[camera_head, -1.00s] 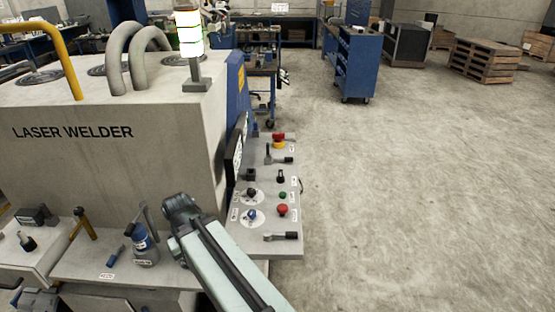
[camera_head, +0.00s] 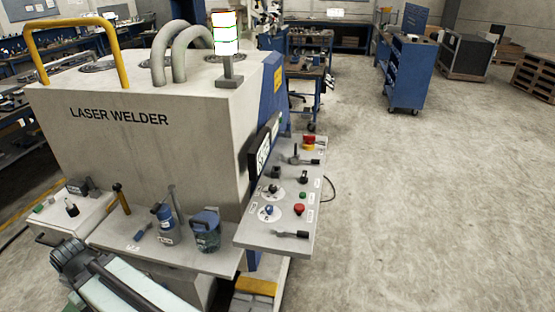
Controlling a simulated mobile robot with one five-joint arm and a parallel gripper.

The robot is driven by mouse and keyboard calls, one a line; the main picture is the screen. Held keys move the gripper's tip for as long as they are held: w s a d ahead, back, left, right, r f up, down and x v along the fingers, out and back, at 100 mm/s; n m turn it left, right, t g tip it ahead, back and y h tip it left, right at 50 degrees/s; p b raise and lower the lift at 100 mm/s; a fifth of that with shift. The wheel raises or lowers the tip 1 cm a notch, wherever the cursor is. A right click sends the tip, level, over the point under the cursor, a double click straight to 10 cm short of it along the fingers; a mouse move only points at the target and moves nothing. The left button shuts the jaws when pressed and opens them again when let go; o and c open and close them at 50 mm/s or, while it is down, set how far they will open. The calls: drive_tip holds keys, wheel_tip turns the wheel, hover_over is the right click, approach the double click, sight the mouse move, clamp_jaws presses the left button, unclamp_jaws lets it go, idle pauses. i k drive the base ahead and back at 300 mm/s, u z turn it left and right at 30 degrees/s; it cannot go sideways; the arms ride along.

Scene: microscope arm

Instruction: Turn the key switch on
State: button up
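The grey control panel (camera_head: 281,237) juts out from the right side of the laser welder. It carries small dark knobs or switches, and I cannot tell for sure which is the key switch. A small black switch (camera_head: 303,177) stands right of centre. A black knob (camera_head: 275,188) and a blue-topped knob (camera_head: 269,210) sit on round white dials. My arm crosses the lower left corner, well left of the panel. My gripper's fingers cannot be made out, and nothing of mine touches the panel.
The panel also has a red button (camera_head: 299,209), a green button (camera_head: 303,195), a red-and-yellow emergency stop (camera_head: 309,143) and a black lever (camera_head: 290,234). A blue-lidded jar (camera_head: 206,231) and a blue-and-grey bottle (camera_head: 164,224) stand on the left shelf. Floor right of the panel is clear.

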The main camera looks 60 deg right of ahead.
sight(297, 161)
drive_tip(key=u, duration=1.35)
drive_tip(key=k, duration=2.15)
drive_tip(key=z, duration=1.4)
drive_tip(key=i, duration=1.55)
